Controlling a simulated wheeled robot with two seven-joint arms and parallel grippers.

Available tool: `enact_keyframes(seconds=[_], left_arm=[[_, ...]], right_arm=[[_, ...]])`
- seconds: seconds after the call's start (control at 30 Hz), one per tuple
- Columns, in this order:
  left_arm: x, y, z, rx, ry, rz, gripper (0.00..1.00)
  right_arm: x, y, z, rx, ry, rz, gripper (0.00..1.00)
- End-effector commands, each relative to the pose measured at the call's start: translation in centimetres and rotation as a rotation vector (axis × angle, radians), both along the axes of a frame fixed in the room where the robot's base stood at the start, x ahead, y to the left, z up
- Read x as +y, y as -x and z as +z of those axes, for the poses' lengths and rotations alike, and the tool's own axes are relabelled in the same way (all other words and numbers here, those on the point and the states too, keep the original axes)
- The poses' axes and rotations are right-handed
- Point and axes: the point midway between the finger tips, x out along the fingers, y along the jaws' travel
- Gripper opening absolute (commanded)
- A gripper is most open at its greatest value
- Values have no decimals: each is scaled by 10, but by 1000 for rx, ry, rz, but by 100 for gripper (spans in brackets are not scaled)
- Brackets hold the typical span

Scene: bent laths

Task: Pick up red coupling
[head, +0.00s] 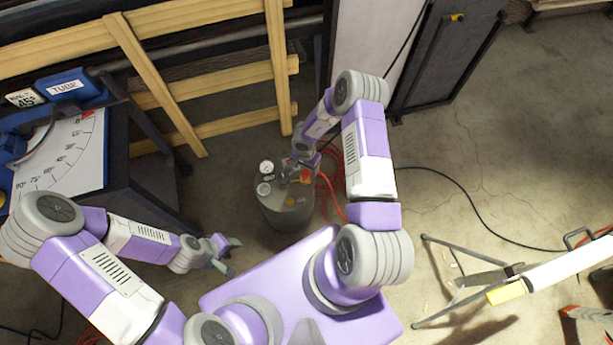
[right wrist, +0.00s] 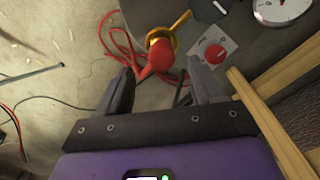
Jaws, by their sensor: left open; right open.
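The red coupling (right wrist: 160,57) shows in the right wrist view with a yellow-brass fitting behind it. It lies between and beyond the fingers of my right gripper (right wrist: 161,78), which is open. I cannot tell whether a finger touches it. In the head view the red coupling (head: 303,176) is a small red spot on top of a grey tank (head: 284,212), partly hidden by my right gripper (head: 291,172). My left gripper (head: 231,256) is open and empty, low at the left of my base, far from the coupling.
Red hose (right wrist: 112,38) lies coiled beside the coupling. Gauges (head: 266,168) sit on the tank. A wooden rack (head: 190,75) stands behind, a blue bench with an angle scale (head: 62,160) at left. A stand with a white tube (head: 565,262) is at right.

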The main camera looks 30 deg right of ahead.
Motion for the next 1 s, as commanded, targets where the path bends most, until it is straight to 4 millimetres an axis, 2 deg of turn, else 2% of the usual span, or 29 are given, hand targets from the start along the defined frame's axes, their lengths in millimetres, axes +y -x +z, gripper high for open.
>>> enact_keyframes(seconds=[0.03,0.23,0.5,0.57,0.9,0.93,1.0], left_arm=[[0,0,-7,0,0,0,43],[0,0,-23,0,0,0,43],[0,0,-22,0,0,0,43],[0,0,-22,0,0,0,43],[0,0,-22,0,0,0,43],[0,0,-22,0,0,0,43],[0,0,-22,0,0,0,43]], right_arm=[[2,0,-10,1,0,2,67],[3,0,-40,2,0,1,67],[3,-1,-42,0,0,1,67],[3,-1,-42,0,0,1,59],[3,0,-42,0,0,1,7],[3,0,-42,0,0,1,3],[3,-1,-42,0,0,1,3]])
